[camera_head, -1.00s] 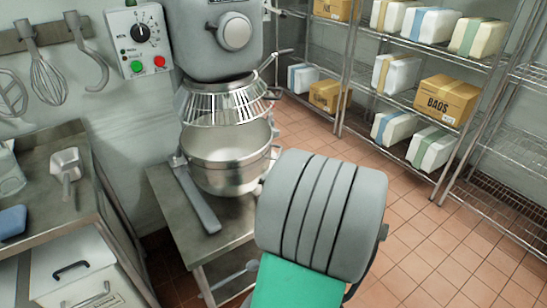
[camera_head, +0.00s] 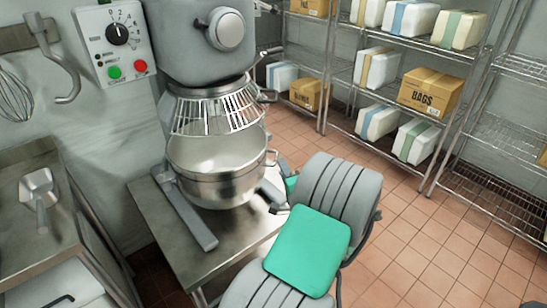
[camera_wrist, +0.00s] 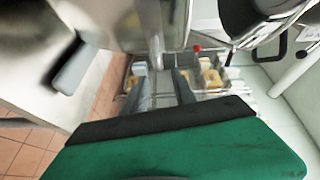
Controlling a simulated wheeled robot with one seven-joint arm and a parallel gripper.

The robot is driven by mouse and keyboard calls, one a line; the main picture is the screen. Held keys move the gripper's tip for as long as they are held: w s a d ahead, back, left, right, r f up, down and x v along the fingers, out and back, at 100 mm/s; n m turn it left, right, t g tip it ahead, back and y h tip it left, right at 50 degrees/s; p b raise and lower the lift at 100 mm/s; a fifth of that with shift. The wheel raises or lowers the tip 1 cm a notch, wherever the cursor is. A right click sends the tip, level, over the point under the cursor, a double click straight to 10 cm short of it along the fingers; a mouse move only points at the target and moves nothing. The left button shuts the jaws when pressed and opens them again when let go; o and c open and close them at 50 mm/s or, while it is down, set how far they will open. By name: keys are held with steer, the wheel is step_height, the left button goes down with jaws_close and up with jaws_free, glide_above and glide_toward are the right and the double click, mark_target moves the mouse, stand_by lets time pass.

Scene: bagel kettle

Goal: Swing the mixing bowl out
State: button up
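The steel mixing bowl (camera_head: 212,182) sits upright under the mixer head (camera_head: 205,45), below the wire guard (camera_head: 218,110). A small handle (camera_head: 272,157) stands out from its right side. My gripper (camera_head: 270,192) is close against the lower right side of the bowl, below that handle, partly hidden by my arm. In the wrist view my gripper (camera_wrist: 161,78) shows two grey fingers with a gap between them. A bright metal bar shows around that gap; I cannot tell if it lies between the fingers. Blurred steel fills the top of that view.
A grey bar (camera_head: 188,212) lies beside the bowl on the steel stand (camera_head: 160,245). A worktop with a scoop (camera_head: 40,190) is at left. The control box (camera_head: 118,45) and hanging tools are on the wall. Wire shelves with boxes (camera_head: 435,92) stand right; tiled floor between is open.

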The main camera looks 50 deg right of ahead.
mark_target(276, 156)
steer(key=p+x, duration=0.1)
steer(key=x, duration=0.6)
steer(key=shift+w+d, duration=0.15)
steer(key=shift+w, duration=0.2)
jaws_close()
steer(key=shift+f, duration=0.1)
stand_by(0.9)
